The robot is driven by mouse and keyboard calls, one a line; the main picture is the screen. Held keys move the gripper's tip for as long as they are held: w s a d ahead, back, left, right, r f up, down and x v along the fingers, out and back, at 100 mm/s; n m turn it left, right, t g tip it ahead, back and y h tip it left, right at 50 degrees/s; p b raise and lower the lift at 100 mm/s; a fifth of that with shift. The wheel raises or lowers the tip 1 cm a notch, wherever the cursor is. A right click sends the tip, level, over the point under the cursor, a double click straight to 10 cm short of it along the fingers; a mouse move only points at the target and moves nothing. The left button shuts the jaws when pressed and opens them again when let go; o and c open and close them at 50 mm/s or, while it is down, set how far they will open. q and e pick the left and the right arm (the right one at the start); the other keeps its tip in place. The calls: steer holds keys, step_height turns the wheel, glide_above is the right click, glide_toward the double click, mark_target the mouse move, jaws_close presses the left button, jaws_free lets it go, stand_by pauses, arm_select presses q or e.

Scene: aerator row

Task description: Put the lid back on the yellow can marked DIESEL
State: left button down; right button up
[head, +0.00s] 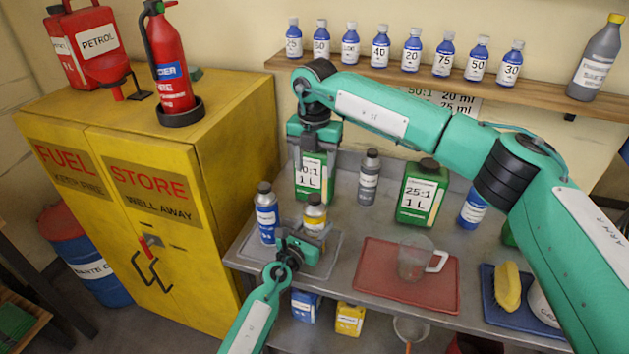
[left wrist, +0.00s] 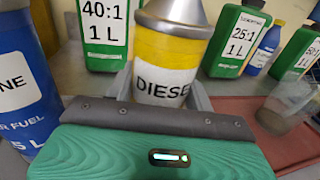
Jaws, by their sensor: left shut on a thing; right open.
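The yellow can marked DIESEL (head: 314,222) stands at the left end of the metal bench, with a silver-grey shoulder; it fills the middle of the left wrist view (left wrist: 168,70). My left gripper (head: 312,240) is shut around its body, a grey finger on each side. A small dark top (head: 314,199) shows on the can in the head view; I cannot tell whether it is the lid or the bare neck. The left wrist view cuts the top off. My right gripper (head: 312,155) is open, fingers down, above the yellow can and in front of a green can. No loose lid is clear.
A blue can (head: 267,220) stands close left of the yellow one. The green can (head: 305,188), a grey bottle (head: 368,180) and another green can (head: 422,195) stand behind. A red tray (head: 375,285) with a clear jug (head: 412,260) lies right. A bottle shelf (head: 550,87) runs above.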

steer(key=shift+r, duration=1.6)
arm_select(q)
steer(key=shift+c, duration=2.4)
jaws_free()
steer(key=shift+s+a, duration=0.35)
steer(key=shift+s, duration=0.2)
steer(key=v, duration=1.2)
steer(key=shift+s, duration=0.25)
arm_select(e)
steer(key=shift+f, duration=0.1)
arm_select(q)
steer(key=shift+a, duration=0.15)
